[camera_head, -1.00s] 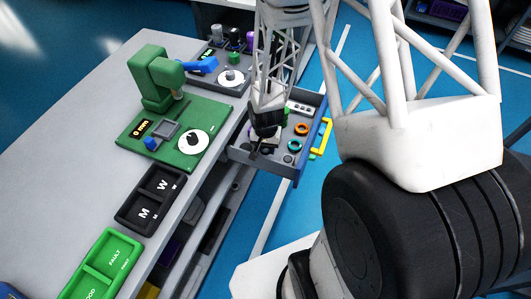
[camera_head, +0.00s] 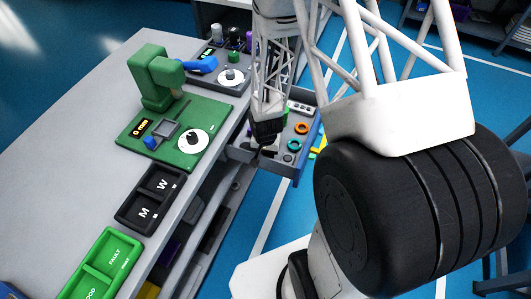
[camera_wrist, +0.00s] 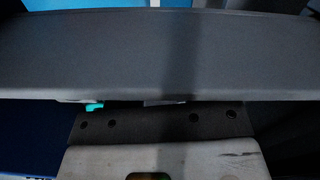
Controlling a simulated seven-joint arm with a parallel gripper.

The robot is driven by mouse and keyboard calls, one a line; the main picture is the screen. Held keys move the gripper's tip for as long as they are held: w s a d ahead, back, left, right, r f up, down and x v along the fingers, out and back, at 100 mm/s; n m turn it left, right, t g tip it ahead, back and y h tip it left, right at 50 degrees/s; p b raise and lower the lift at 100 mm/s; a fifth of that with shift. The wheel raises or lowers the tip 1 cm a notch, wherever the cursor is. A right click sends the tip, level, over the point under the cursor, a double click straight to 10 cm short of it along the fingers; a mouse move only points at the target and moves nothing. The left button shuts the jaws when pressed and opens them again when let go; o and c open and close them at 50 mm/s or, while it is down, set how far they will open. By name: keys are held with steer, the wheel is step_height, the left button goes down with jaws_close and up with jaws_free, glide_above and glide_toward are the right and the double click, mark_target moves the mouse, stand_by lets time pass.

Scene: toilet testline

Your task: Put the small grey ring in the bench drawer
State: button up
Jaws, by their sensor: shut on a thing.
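The bench drawer (camera_head: 294,172) stands open on the right side of the bench, its yellow handle (camera_head: 318,150) partly behind my arm. My gripper (camera_head: 262,148) points down at the drawer's near left part, with its tips low at or inside it. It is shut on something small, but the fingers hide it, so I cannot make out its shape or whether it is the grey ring. A dark ring-like piece (camera_head: 288,158) lies in the drawer to the right of my gripper. In the wrist view, a broad grey surface (camera_wrist: 160,55) fills most of the picture and hides the fingertips.
An orange ring (camera_head: 302,128) and a teal ring (camera_head: 294,145) lie in the drawer. A green test station (camera_head: 165,135), a black M/W tray (camera_head: 150,197) and a green tray (camera_head: 103,265) stand on the bench (camera_head: 75,150). Blue floor is clear below the drawer.

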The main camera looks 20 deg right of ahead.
steer(key=shift+f, duration=0.15)
steer(key=o, duration=0.9)
step_height(320, 180, up, 12)
stand_by(0.8)
steer(key=shift+r, duration=0.2)
stand_by(0.4)
steer(key=s+a+r+n+t, duration=0.1)
steer(key=s+r+n, duration=0.15)
steer(key=r, duration=0.75)
steer(key=s+a+r+n, duration=0.1)
steer(key=s+a+r, duration=0.15)
steer(key=r, duration=0.75)
steer(key=s+a+r+n+t, duration=0.1)
steer(key=s+r+n, duration=0.2)
steer(key=s+r, duration=1)
steer(key=shift+s+a+r+t, duration=0.15)
steer(key=shift+s+a+t, duration=0.1)
steer(key=shift+a+t, duration=0.05)
